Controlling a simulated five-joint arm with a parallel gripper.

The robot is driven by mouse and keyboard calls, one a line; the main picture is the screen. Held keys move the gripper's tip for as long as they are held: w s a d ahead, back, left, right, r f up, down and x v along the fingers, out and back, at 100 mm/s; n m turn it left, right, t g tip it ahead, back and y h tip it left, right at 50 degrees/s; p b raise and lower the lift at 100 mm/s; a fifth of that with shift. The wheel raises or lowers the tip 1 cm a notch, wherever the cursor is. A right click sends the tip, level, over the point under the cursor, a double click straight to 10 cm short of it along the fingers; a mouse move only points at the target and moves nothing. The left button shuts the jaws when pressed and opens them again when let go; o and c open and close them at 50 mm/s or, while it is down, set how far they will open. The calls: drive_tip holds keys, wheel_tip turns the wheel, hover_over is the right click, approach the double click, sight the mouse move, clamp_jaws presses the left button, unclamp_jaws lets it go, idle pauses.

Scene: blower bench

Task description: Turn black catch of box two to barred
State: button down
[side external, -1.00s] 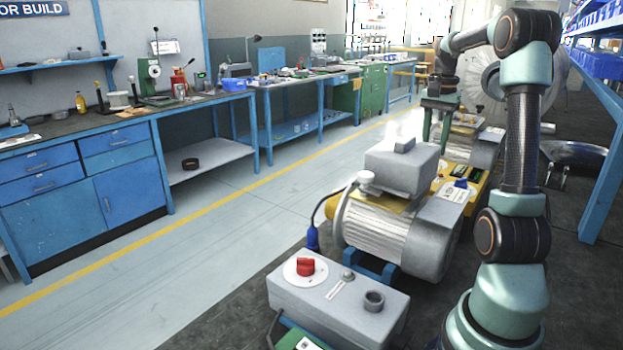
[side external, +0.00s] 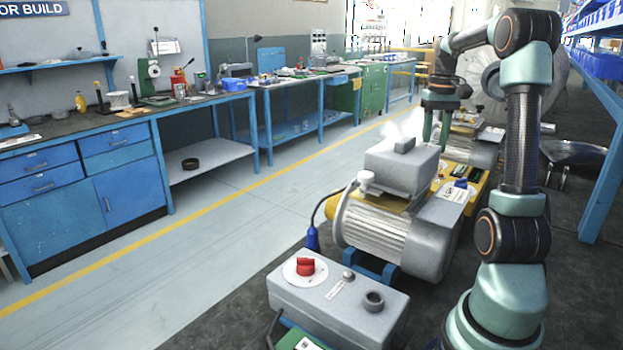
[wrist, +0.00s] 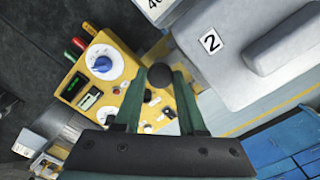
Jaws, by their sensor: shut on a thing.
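Box two (wrist: 235,85) is a grey box with a "2" label, at the right of the wrist view. It appears to be the grey box (side external: 390,170) on the near motor in the side view. The black catch shows as a round black knob (wrist: 160,77) beside box two. My gripper (wrist: 163,88) has its green fingers on either side of this knob, shut on it. In the side view my gripper (side external: 436,138) points down behind the box, and the catch is hidden there. I cannot read the catch's marks.
A yellow panel (wrist: 75,93) with a blue dial (wrist: 102,64) and small switches lies left of the fingers. A grey control box (side external: 335,308) with a red knob (side external: 306,266) stands in front. Blue benches (side external: 130,185) line the left beyond open floor.

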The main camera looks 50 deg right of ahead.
drive_tip(key=shift+d+r+n, duration=0.1)
drive_tip(key=shift+r+n, duration=0.1)
drive_tip(key=shift+n, duration=0.1)
idle(0.4)
drive_tip(key=shift+c, duration=2.4)
unclamp_jaws()
drive_tip(key=shift+f, duration=0.1)
wheel_tip(320, 180, up, 12)
